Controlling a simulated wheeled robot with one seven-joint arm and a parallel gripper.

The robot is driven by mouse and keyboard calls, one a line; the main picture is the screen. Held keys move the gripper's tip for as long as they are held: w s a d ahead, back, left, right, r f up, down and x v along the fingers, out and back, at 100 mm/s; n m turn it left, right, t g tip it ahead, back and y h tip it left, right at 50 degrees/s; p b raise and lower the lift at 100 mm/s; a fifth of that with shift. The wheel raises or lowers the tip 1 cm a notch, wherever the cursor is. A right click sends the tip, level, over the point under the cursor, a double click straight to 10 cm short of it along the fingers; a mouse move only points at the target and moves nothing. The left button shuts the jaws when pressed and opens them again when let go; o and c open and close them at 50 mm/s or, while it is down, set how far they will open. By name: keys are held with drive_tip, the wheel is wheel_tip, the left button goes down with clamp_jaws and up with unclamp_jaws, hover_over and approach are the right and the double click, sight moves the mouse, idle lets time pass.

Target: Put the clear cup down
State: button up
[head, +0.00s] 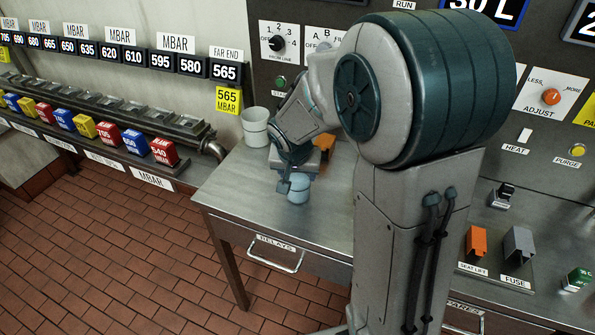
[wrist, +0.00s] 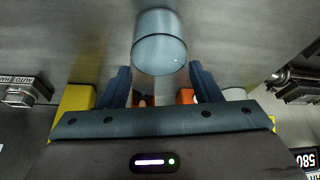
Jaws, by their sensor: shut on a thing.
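The clear cup (head: 298,192) is a small, bluish see-through cup over the steel table (head: 240,185). In the wrist view the cup (wrist: 160,45) sits between the tips of two dark blue fingers. My gripper (head: 293,182) is shut on it from above. The cup looks upright and low over the tabletop. I cannot tell whether its base touches the steel. The gripper hides part of its upper side in the head view.
A white bucket (head: 256,127) stands at the table's back left. An orange thing (head: 325,143) is partly hidden behind my gripper. The table is bare left and in front of the cup. A drawer handle (head: 275,258) juts from the front. Control panels rise behind.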

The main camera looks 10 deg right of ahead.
drive_tip(key=shift+f, duration=0.2)
drive_tip(key=o, duration=1.5)
drive_tip(key=shift+r, duration=0.1)
drive_tip(key=v, duration=1.2)
drive_tip(key=s+d+n, duration=0.1)
drive_tip(key=s, duration=0.4)
drive_tip(key=s+f+n+y, duration=0.1)
drive_tip(key=s+n, duration=0.1)
drive_tip(key=s, duration=0.4)
drive_tip(key=s+d+f+n+g, duration=0.1)
drive_tip(key=s, duration=0.5)
drive_tip(key=shift+d+f+y, duration=0.1)
drive_tip(key=shift+d+y, duration=0.25)
drive_tip(key=shift+y, duration=0.05)
